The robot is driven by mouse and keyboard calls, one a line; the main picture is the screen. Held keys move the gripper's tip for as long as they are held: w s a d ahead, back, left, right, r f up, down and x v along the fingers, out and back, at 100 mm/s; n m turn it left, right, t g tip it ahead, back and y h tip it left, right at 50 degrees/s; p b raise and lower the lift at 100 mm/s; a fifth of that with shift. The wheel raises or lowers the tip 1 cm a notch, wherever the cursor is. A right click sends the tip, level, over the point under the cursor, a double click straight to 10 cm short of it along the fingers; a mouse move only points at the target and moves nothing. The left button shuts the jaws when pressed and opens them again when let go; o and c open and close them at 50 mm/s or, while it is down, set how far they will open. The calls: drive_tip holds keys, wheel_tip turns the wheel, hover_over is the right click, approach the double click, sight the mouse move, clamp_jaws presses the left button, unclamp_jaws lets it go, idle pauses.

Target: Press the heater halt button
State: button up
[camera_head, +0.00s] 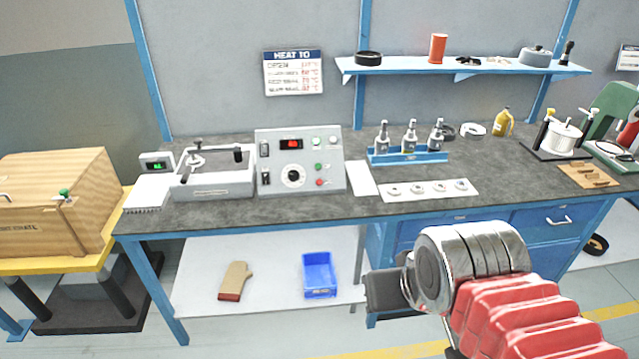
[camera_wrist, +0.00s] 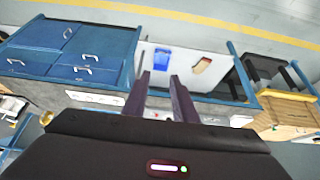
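The grey heater control box (camera_head: 300,160) stands on the bench, its sloped face toward me. It has a red lit display (camera_head: 291,144), a round black dial (camera_head: 293,177), a green button (camera_head: 318,167) and a red button (camera_head: 319,182) at lower right. Its small labels are unreadable; I cannot tell from lettering which button is halt. My gripper shows as a dark block (camera_head: 388,291) in front of the bench, below the top and apart from the box. In the wrist view my gripper (camera_wrist: 160,76) has two dark fingers apart, with nothing held. The box is mostly hidden there.
A grey clamp fixture (camera_head: 213,174) stands left of the box. A white sheet (camera_head: 361,178) lies to its right, then a blue rack (camera_head: 408,156) with metal nozzles.

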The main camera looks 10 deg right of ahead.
clamp_jaws()
idle(1.4)
